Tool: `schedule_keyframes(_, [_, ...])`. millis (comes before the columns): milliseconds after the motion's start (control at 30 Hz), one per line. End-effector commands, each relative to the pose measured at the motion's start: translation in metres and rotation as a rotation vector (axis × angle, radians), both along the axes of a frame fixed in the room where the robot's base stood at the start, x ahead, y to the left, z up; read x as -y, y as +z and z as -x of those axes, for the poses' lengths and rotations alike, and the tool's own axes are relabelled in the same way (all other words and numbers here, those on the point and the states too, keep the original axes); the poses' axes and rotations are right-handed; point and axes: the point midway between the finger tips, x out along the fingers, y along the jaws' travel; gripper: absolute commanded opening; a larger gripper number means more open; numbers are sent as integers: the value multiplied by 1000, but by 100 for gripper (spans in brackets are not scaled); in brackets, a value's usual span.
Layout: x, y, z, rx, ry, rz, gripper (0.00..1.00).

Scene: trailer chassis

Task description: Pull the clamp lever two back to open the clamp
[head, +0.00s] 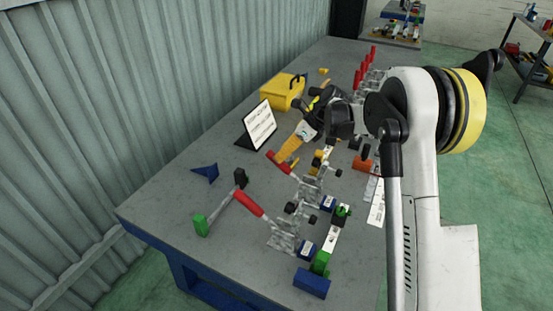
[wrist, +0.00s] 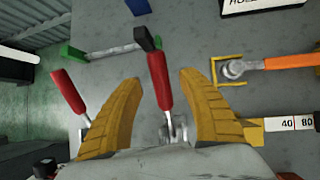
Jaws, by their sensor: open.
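Toggle clamps with red-gripped levers stand along the bench. The clamp lever between my fingers shows in the wrist view (wrist: 159,82), and its red grip is by my fingertips in the head view (head: 279,163). My gripper (wrist: 165,85) is open, with one yellow finger on each side of this lever and visible gaps to it. In the head view my gripper (head: 287,150) reaches down over the bench. The clamp's base is partly hidden by my gripper in the wrist view. Another lever (head: 249,203) belongs to the nearest clamp and lies left in the wrist view (wrist: 68,91).
A bar with a green end (head: 201,225) and a black block (head: 240,177) lies near the levers. A sign (head: 259,124), yellow toolbox (head: 282,92) and blue wedge (head: 206,172) stand on the bench. An orange-handled tool (wrist: 288,62) is right of my gripper. More red levers (head: 365,66) stand farther back.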

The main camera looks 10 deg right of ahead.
Motion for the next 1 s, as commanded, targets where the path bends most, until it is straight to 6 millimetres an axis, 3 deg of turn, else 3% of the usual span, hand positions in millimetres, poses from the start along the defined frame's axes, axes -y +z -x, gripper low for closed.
schedule_keyframes(200, [27,39,8,0,-1,0,47])
schedule_keyframes(400, [39,58,13,-1,-1,0,47])
schedule_keyframes(833, [41,64,16,10,10,7,47])
schedule_keyframes(1000, [38,90,41,116,128,91,47])
